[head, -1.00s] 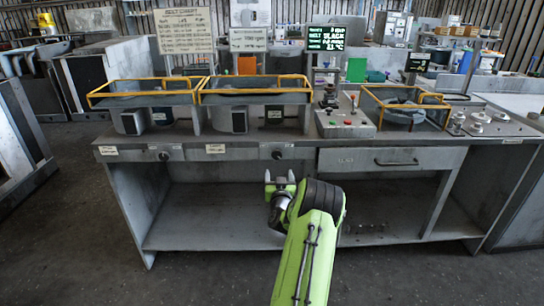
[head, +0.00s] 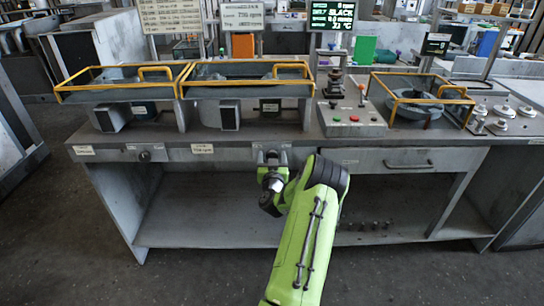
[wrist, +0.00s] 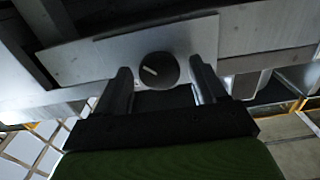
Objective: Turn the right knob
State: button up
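The right knob (wrist: 158,70) is a dark round dial with a pale pointer line, set on the bench's grey front panel. In the wrist view its line slants from upper left to lower right. My gripper (wrist: 161,67) is open, with one finger on each side of the knob and a visible gap to each. I cannot tell whether the fingertips reach past the knob's face. In the head view my gripper (head: 271,155) is at the front panel and largely hides the right knob. The left knob (head: 145,156) sits farther left on the same panel.
The bench top (head: 240,132) carries yellow-railed housings (head: 250,91) and a control box (head: 348,121) with buttons. A drawer with a handle (head: 409,165) is right of my gripper. The open lower shelf (head: 205,220) lies below, with small items at its right.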

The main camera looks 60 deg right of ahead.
jog(key=c, duration=1.1)
jog(key=shift+o, duration=0.2)
jog(key=m, duration=0.3)
jog(key=shift+m, duration=0.4)
jog(key=shift+d+m+p, duration=0.1)
jog(key=shift+m+p, duration=0.3)
jog(key=shift+m, duration=1.4)
jog(key=shift+s, duration=0.1)
jog(key=o, duration=1.1)
jog(key=shift+c, duration=0.2)
